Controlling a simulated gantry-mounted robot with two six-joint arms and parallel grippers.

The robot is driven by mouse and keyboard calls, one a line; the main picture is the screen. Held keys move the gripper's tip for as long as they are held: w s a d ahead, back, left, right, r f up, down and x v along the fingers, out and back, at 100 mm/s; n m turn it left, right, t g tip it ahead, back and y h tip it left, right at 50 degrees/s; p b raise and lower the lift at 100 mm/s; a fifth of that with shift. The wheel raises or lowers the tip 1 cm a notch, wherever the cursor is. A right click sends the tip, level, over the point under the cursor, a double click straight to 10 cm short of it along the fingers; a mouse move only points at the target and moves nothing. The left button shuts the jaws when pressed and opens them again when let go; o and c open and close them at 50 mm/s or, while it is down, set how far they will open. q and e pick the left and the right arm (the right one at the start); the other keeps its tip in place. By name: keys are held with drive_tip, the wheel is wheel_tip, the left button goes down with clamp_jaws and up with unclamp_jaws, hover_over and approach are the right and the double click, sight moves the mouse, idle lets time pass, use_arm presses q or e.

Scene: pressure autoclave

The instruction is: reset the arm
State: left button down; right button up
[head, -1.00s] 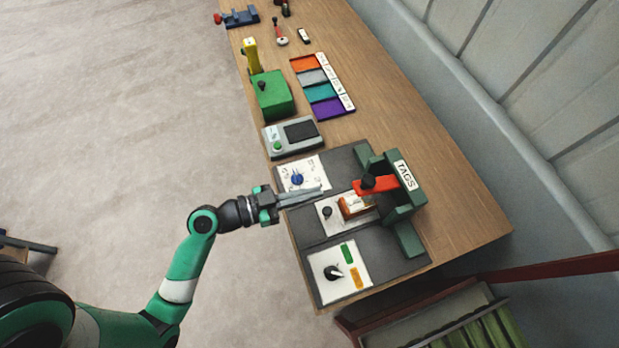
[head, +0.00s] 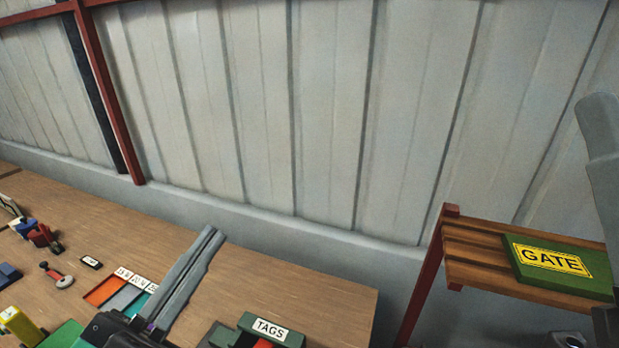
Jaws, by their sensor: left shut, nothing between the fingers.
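My left gripper (head: 212,234) rises from the bottom edge of the head view, left of the middle. Its long grey fingers lie together and point up and to the right, with nothing between them. They stand in front of the wooden table (head: 320,303), and the dark gripper body covers part of what is behind it. At the right edge, a large grey shape (head: 602,150) with a dark part below it looks like my right gripper. It is cut off by the picture edge, so its jaws cannot be made out.
A green TAGS holder (head: 243,323) stands near the table's right end. Coloured strips (head: 104,291), a green block (head: 66,334) and a yellow part (head: 20,326) lie left. A slatted rack (head: 470,256) carries a green GATE box (head: 536,274). A panelled wall (head: 320,110) stands behind.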

use_arm(q)
drive_tip(key=s+a+r+n+t+y, duration=0.3)
drive_tip(key=r+n+t+y, duration=0.15)
drive_tip(key=r+n, duration=0.2)
drive_tip(key=s+a+r+n+t+y, duration=0.3)
drive_tip(key=a+r+n+y, duration=0.15)
drive_tip(key=r, duration=0.35)
wheel_tip(320, 180, up, 20)
drive_tip(key=d+p, duration=0.1)
drive_tip(key=p, duration=1.9)
drive_tip(key=shift+n, duration=0.3)
drive_tip(key=shift+s+r+g, duration=0.1)
drive_tip(key=shift+r+g, duration=0.05)
drive_tip(key=shift+g, duration=0.1)
wheel_tip(320, 180, down, 37)
drive_tip(key=b, duration=3.7)
